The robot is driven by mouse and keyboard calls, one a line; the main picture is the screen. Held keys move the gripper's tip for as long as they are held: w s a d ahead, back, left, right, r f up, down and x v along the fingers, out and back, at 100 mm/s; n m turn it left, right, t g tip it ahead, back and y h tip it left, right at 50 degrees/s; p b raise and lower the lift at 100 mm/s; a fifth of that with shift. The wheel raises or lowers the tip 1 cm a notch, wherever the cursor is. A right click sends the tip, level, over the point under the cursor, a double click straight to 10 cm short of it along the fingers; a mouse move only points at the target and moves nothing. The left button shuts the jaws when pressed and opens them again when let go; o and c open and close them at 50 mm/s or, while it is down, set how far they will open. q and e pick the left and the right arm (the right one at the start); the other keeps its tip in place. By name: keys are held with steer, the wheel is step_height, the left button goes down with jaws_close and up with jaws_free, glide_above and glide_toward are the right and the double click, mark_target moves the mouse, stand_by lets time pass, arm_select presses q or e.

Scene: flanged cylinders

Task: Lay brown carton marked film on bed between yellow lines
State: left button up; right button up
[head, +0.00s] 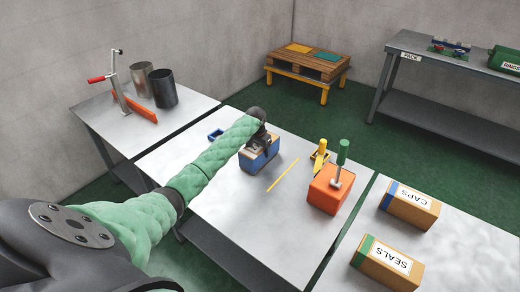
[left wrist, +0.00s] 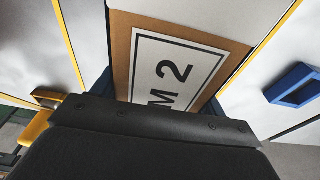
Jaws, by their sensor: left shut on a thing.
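The brown carton (head: 260,147) is in my left gripper (head: 262,137), over the pale bed (head: 225,180) in the head view. Blue shows on its near side there. In the left wrist view the carton (left wrist: 122,50) has a white label with "M 2" readable; the rest is hidden by the gripper. My left gripper is shut on it. One yellow line (head: 283,175) shows right of the carton in the head view. In the left wrist view, yellow lines run left (left wrist: 70,45) and right (left wrist: 272,37) of it. I cannot tell if the carton touches the bed. My right gripper is not in view.
An orange block (head: 327,190) with a green-handled tool (head: 343,152) and a yellow piece (head: 320,155) stand right of the carton. A small blue frame (head: 214,134) lies left. CAPS (head: 408,205) and SEALS (head: 387,263) cartons stand on the right table.

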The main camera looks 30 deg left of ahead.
arm_select(q)
steer(key=o, duration=1.1)
steer(key=shift+f, duration=0.1)
steer(key=shift+c, duration=0.2)
steer(key=o, duration=0.4)
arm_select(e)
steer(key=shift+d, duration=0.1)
arm_select(q)
steer(key=shift+r, duration=0.25)
steer(key=r+b, duration=0.1)
steer(key=r, duration=0.2)
steer(key=s+r+b, duration=0.1)
steer(key=r, duration=0.3)
steer(key=r+b, duration=0.1)
steer(key=r, duration=0.2)
steer(key=shift+s+r, duration=0.25)
steer(key=shift+r, duration=0.05)
steer(key=shift+s+r, duration=0.15)
steer(key=shift+r, duration=0.35)
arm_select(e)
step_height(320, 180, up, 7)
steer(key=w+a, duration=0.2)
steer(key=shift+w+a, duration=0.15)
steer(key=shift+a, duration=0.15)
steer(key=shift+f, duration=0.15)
